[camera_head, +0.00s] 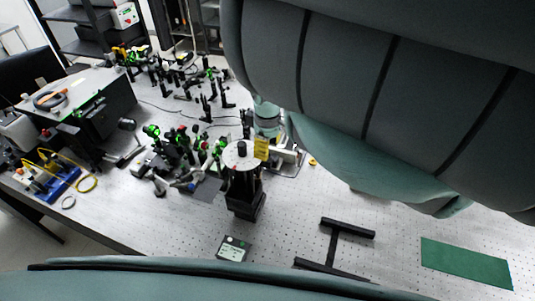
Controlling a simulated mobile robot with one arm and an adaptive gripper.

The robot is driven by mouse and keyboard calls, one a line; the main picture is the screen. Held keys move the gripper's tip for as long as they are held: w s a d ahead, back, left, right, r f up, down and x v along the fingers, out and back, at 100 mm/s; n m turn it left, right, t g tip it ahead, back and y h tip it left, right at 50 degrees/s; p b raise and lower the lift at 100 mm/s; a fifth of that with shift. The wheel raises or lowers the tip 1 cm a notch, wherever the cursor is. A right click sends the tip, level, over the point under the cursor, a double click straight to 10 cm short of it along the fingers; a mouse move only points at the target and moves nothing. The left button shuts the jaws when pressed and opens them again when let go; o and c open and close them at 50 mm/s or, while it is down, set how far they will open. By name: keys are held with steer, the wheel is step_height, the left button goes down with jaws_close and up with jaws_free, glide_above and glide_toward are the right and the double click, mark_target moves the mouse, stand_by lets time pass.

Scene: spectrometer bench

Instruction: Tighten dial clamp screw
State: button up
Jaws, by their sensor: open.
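A round white dial (241,155) with a dark centre knob sits on top of a black post mount (245,193) near the middle of the bench. A yellow tag (261,149) stands at the dial's right edge. The clamp screw is too small to make out. My arm's large grey-green links cover the upper right, and a narrower teal part of it shows just behind the dial. I cannot make out my gripper's fingers in this view.
The perforated metal bench (300,215) is mostly clear at front right. Several optics posts crowd left and behind the dial. A black box unit (100,115) stands at left.

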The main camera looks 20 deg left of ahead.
step_height(320, 180, down, 2)
steer(key=shift+s+a+f, duration=0.1)
steer(key=shift+a+f, duration=0.05)
steer(key=shift+d+f, duration=0.2)
steer(key=shift+f, duration=0.3)
jaws_close()
stand_by(0.4)
